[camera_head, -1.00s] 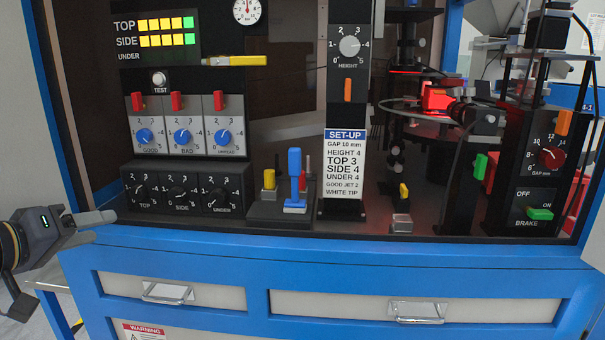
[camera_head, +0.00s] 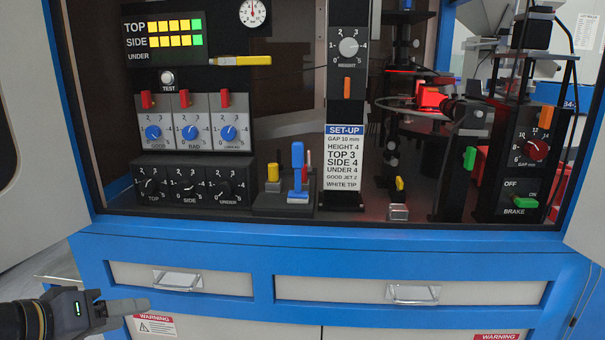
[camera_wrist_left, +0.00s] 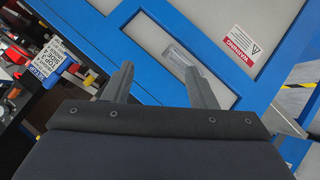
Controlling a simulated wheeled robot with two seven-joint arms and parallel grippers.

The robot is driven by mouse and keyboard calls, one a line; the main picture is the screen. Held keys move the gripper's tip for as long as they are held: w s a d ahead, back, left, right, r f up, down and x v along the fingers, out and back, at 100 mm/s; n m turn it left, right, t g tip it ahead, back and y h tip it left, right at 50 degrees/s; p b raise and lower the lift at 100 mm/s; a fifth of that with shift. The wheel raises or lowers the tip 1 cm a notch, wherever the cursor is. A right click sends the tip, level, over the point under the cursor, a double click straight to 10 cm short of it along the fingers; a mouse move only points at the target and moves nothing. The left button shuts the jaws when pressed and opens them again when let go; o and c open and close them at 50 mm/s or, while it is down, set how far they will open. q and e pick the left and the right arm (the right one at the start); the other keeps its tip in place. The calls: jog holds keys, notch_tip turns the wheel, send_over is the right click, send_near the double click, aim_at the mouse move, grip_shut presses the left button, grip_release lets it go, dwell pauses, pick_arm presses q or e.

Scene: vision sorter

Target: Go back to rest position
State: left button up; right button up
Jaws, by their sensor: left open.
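My left gripper (camera_head: 138,306) is at the lower left of the head view, in front of the blue cabinet (camera_head: 330,250) and below its work shelf. In the left wrist view its two grey fingers (camera_wrist_left: 160,85) stand wide apart with nothing between them. A drawer handle (camera_wrist_left: 178,58) and a warning label (camera_wrist_left: 240,45) lie beyond the fingers, apart from them. My right gripper is not in either view.
The cabinet holds a panel of blue knobs (camera_head: 190,132), black dials (camera_head: 185,188), a set-up card (camera_head: 344,158) and a brake switch (camera_head: 524,202). Drawer handles (camera_head: 178,281) (camera_head: 412,293) stick out of the front. Open cabinet doors flank both sides.

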pick_arm(q)
jog(key=s+d+f+m+g+y, duration=0.15)
jog(key=s+d+f+g, duration=0.35)
jog(key=s+f, duration=0.9)
notch_tip(320, 180, up, 21)
jog(key=d+p, duration=0.1)
jog(key=p, duration=2.1)
jog(key=shift+w+d+p, duration=0.2)
jog(key=shift+w+p, duration=0.1)
jog(key=shift+w, duration=0.05)
